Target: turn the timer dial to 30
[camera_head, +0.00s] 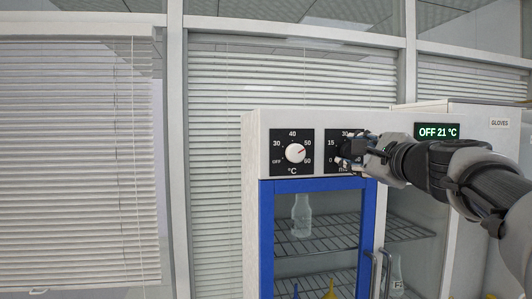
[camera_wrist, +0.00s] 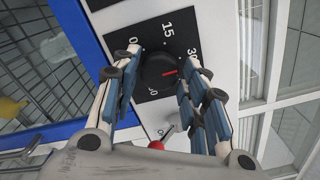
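The timer dial is a black knob (camera_wrist: 160,68) on a black scale plate, seen in the wrist view with 0, 15 and 30 legible. Gaps seem to remain beside the knob; contact cannot be told.
A white temperature knob (camera_head: 295,153) with a red mark sits left of the timer. A display (camera_head: 437,131) reads OFF 21 °C. Below is a blue-framed glass door (camera_head: 267,240) with a bottle (camera_head: 301,217) on a wire shelf behind it. A red-tipped item (camera_wrist: 156,145) is unclear.

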